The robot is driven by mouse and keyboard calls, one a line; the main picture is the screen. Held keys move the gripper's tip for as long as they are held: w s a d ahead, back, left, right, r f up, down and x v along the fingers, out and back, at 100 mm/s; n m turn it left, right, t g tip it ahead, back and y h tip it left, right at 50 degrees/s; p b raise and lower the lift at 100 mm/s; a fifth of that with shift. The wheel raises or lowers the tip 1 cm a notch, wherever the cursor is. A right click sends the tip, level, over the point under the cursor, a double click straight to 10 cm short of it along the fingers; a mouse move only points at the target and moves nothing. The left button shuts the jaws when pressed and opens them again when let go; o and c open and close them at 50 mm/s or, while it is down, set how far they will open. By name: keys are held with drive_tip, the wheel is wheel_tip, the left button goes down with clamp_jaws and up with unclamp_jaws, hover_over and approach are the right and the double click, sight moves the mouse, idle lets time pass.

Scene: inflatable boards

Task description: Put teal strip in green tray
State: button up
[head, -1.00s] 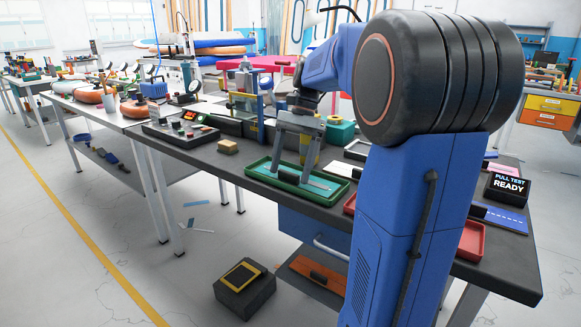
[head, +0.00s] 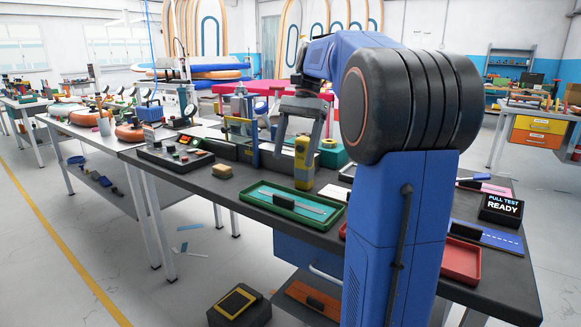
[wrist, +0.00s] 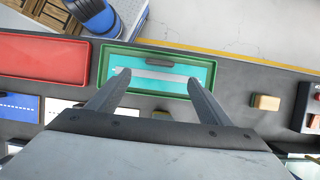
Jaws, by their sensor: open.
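The teal strip (head: 279,203) lies flat inside the green tray (head: 262,206), with a grey band along it and a dark piece on top. The strip (wrist: 203,83) and tray (wrist: 150,48) also show in the wrist view. My gripper (head: 298,150) is open, with nothing held, raised above the table just behind the tray. In the wrist view my gripper (wrist: 159,78) has its two fingers spread, their tips overlapping the tray in the picture. A yellow and grey upright object (head: 303,165) stands behind the tray, below and between the fingers in the head view.
A red tray (head: 461,262) is at the right, beyond my arm. A small tan block (head: 222,171) sits left of the green tray. A control box (head: 176,154) and a yellow-blue fixture (head: 238,135) stand farther back. A teal block (head: 333,153) is behind the gripper.

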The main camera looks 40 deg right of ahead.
drive_tip(key=shift+w+d+r, duration=0.1)
drive_tip(key=shift+d+r, duration=0.1)
drive_tip(key=shift+r, duration=0.25)
drive_tip(key=s+a+f+n+t+h, duration=0.2)
drive_tip(key=s+a+f+n, duration=0.5)
drive_tip(key=s+f, duration=0.4)
drive_tip(key=s+a+f+n+t+h, duration=0.2)
drive_tip(key=s+a+f+n+t, duration=0.2)
drive_tip(key=s+a+f+n, duration=0.3)
drive_tip(key=s+a+f, duration=0.3)
drive_tip(key=s+f, duration=0.1)
drive_tip(key=f, duration=0.1)
drive_tip(key=shift+s+a, duration=0.15)
drive_tip(key=shift+a, duration=0.05)
